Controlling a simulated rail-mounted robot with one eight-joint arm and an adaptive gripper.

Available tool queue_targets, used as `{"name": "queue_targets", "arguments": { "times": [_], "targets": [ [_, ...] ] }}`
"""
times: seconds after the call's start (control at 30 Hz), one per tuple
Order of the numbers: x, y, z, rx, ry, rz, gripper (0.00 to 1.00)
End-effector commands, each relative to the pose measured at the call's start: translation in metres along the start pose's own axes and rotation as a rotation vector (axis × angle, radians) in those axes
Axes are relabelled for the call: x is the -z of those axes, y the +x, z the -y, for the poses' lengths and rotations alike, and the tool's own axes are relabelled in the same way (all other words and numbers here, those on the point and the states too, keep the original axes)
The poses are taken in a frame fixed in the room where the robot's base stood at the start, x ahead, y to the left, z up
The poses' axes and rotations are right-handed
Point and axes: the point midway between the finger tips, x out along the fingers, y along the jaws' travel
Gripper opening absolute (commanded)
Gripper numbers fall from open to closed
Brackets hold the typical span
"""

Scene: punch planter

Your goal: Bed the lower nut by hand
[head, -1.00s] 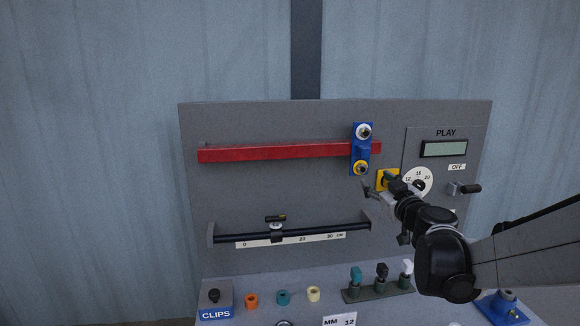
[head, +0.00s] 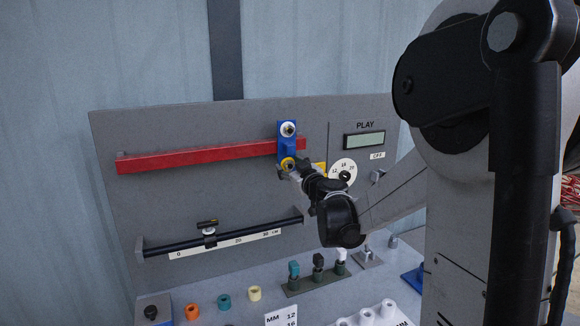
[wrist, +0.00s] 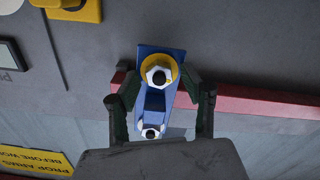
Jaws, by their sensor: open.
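The blue bracket (head: 286,146) sits on the red bar (head: 200,157) and carries two nuts. The upper nut (head: 288,129) has a white ring; the lower nut (head: 288,163) has a yellow ring. In the wrist view, which is turned over, the lower nut (wrist: 159,76) is a pale hex on a yellow ring, and the upper nut (wrist: 151,133) lies below it. My gripper (wrist: 160,84) is open, with one finger on each side of the lower nut; I cannot tell if they touch it. In the head view my gripper (head: 291,174) is at the lower nut.
Right of the bracket are a yellow plate (head: 320,168), a numbered dial (head: 343,171) and the PLAY display (head: 364,140). Below is a black rod with a scale (head: 225,243). Coloured collars (head: 224,302) and several handled tools (head: 318,262) stand on the bench shelf.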

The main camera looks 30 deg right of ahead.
Motion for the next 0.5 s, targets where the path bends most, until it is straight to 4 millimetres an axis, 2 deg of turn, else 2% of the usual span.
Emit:
{"name": "queue_targets", "arguments": {
  "times": [0.07,0.33,0.37,0.5],
  "targets": [
    [0.0000,-0.0001,0.0000,0.000,0.000,0.000,0.39],
    [0.0000,-0.0003,0.0000,0.000,0.000,0.000,0.03],
    [0.0000,-0.0003,0.0000,0.000,0.000,0.000,0.00],
    [-0.0006,-0.0004,0.0001,0.000,0.018,0.000,0.00]
  ]
}}
